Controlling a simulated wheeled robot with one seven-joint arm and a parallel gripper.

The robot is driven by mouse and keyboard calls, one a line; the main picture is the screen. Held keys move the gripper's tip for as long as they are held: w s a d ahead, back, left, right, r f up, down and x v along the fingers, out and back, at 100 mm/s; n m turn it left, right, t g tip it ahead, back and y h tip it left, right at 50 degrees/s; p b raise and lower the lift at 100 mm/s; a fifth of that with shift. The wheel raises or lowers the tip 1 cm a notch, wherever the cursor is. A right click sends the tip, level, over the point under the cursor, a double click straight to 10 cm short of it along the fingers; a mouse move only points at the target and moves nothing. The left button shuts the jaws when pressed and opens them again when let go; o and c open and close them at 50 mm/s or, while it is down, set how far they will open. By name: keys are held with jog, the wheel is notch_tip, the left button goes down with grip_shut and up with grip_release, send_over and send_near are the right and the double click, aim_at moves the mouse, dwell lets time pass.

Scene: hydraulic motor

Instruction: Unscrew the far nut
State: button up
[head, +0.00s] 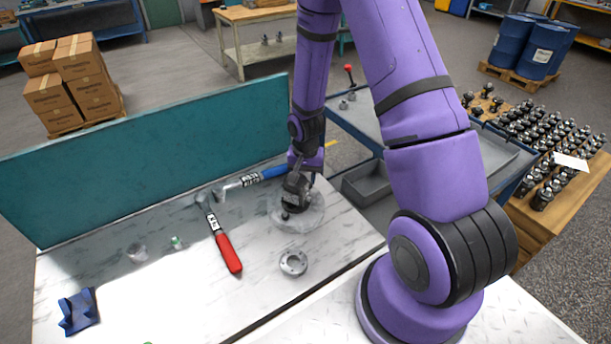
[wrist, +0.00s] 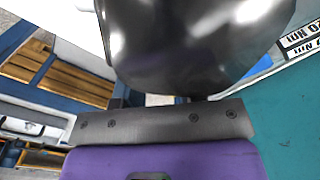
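My gripper (head: 294,200) points down over a pale round metal part (head: 308,222) near the right end of the bench. Dark metal between my gripper and that part hides its middle, and I cannot tell fingers from part there. No separate nut can be made out. In the wrist view a large, shiny dark metal body (wrist: 190,45) fills the top middle, very close to my grey gripper bar (wrist: 160,122). The fingers are not clearly visible, so I cannot tell whether they are open or shut.
A red-handled tool (head: 222,240) and a blue-handled tool (head: 262,177) lie left of my gripper. A grey flanged ring (head: 293,263) lies in front. A blue block (head: 78,311) stands far left. A teal panel (head: 150,155) walls the back. A grey bin (head: 367,182) sits right.

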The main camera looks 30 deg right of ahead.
jog(key=m, duration=0.4)
jog(key=shift+m, duration=0.4)
jog(key=m, duration=0.4)
grip_shut()
jog(key=n, duration=0.5)
jog(key=shift+r, duration=0.1)
jog(key=n, duration=0.5)
